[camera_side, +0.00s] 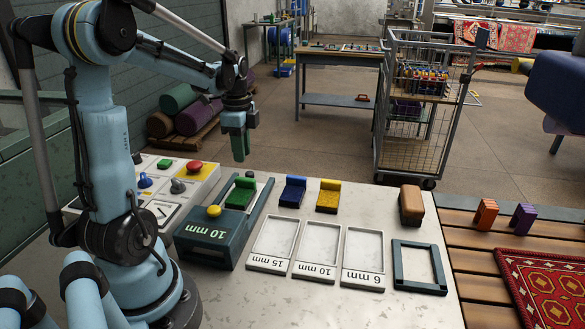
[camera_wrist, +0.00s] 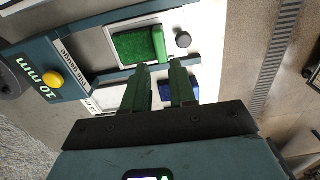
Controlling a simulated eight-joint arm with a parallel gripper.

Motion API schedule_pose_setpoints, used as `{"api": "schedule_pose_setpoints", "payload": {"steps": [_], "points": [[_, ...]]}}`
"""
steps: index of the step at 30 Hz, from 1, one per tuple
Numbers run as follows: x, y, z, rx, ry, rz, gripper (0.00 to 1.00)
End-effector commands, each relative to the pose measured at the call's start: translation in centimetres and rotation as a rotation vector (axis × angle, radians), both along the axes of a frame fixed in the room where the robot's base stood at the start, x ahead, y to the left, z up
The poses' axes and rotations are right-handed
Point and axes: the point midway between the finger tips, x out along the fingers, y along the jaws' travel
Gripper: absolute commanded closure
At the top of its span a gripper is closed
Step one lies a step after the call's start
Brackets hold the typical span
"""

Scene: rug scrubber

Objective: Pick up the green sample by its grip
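The green sample (camera_side: 240,193) sits in the dark teal gauge marked 10 mm (camera_side: 209,240), with its raised grip along one side. In the wrist view the green sample (camera_wrist: 131,46) lies flat, its grip (camera_wrist: 158,43) just beyond my fingertips. My gripper (camera_side: 239,157) hangs above the bench, fingers down, higher than the sample and apart from it. In the wrist view my gripper (camera_wrist: 160,66) has a clear, empty gap between its two fingers. The fingers partly cover the blue sample (camera_wrist: 196,88) there.
The blue sample (camera_side: 291,191) and yellow sample (camera_side: 328,196) stand to the right. Trays marked 15 mm (camera_side: 265,264), 10 mm (camera_side: 308,272) and 6 mm (camera_side: 358,278) lie in front. A yellow knob (camera_side: 214,211) is on the gauge. A brown block (camera_side: 411,205) stands farther right.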

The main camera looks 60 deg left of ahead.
Motion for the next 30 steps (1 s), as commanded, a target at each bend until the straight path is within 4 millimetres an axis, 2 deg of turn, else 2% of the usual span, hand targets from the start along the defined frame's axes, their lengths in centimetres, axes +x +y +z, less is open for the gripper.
{"api": "schedule_pose_setpoints", "payload": {"steps": [4, 13, 22, 30], "points": [[0.0, 0.0, -1.9, 0.001, -0.001, 0.000, 0.74], [0.1, 0.0, -3.5, 0.001, -0.001, 0.001, 0.74], [0.2, 0.0, -7.1, 0.001, -0.001, 0.001, 0.74], [0.1, -0.1, -8.0, 0.001, -0.001, 0.000, 0.74]]}}
